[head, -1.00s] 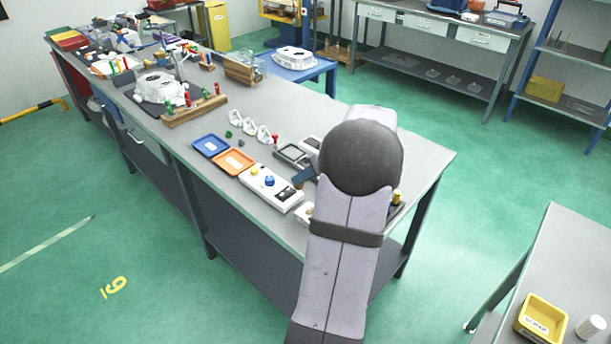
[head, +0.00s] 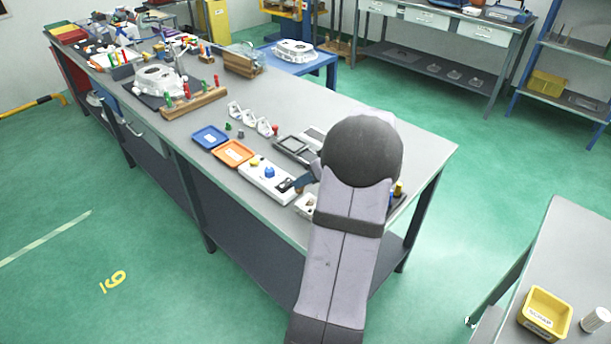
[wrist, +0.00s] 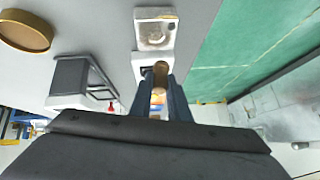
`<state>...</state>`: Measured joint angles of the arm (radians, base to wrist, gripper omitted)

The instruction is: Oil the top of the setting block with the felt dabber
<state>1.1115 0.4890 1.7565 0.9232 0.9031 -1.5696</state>
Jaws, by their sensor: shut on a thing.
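My gripper (wrist: 159,100) is shut on a brown wooden-looking handle, the felt dabber (wrist: 160,74), held between its two dark blue fingers. The dabber's felt end cannot be made out. A pale block (wrist: 153,17) with a round feature on top, which looks like the setting block, lies just beyond the dabber in the wrist view. Whether the dabber touches it cannot be told. In the head view my arm hides most of the gripper; a blue finger (head: 303,181) shows at its left, above a small pale block (head: 305,205) near the bench's front edge.
A white control box (head: 266,181) with a blue knob sits left of the gripper. Orange (head: 233,153) and blue (head: 210,137) trays, small white castings (head: 249,118) and a dark frame (head: 292,147) are nearby. A round brown dish (wrist: 25,34) shows in the wrist view.

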